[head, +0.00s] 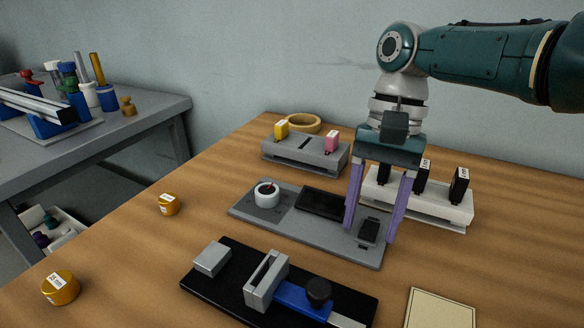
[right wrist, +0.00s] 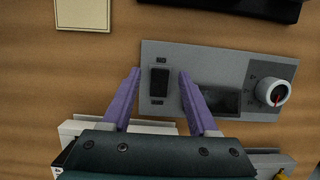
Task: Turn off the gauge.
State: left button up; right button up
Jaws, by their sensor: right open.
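The gauge is a flat grey panel (head: 300,232) on the wooden table. It carries a white dial knob with a red mark (head: 267,192), a dark blank display (head: 322,203) and a black rocker switch (head: 369,231). My right gripper (head: 371,228) points down, open, with its purple fingers either side of the switch. I cannot tell how high the fingertips are above the panel. My left gripper is out of view.
A black fixture with a blue slide (head: 300,300) lies in front of the panel. A white rack with black blocks (head: 440,208) and a grey holder with yellow and pink pieces (head: 300,155) stand behind. Orange weights (head: 60,287) sit at left; a cream card (head: 440,310) lies front right.

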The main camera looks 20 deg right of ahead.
aim_at(372, 223)
jog(key=p+v, duration=0.2)
jog(key=v, duration=0.7)
jog(key=shift+r, duration=0.4)
jog(key=shift+d, duration=0.1)
jog(key=s+a+f+n+t+p, duration=0.2)
jog(key=s+a+f+n+p, duration=0.1)
jog(key=s+a+n+p, duration=0.55)
jog(key=s+a+r+n+t+p, duration=0.2)
jog(key=s+r+n+p, duration=0.1)
jog(key=s+r+p, duration=0.5)
jog(key=s+d+r+t+h+p, duration=0.2)
jog(key=s+d+r+p, duration=0.1)
jog(key=s+r, duration=0.4)
notch_tip(372, 223, up, 36)
jog(key=w+p, duration=0.1)
jog(key=p, duration=3.4)
jog(key=shift+w+p, duration=0.2)
jog(key=shift+p, duration=0.2)
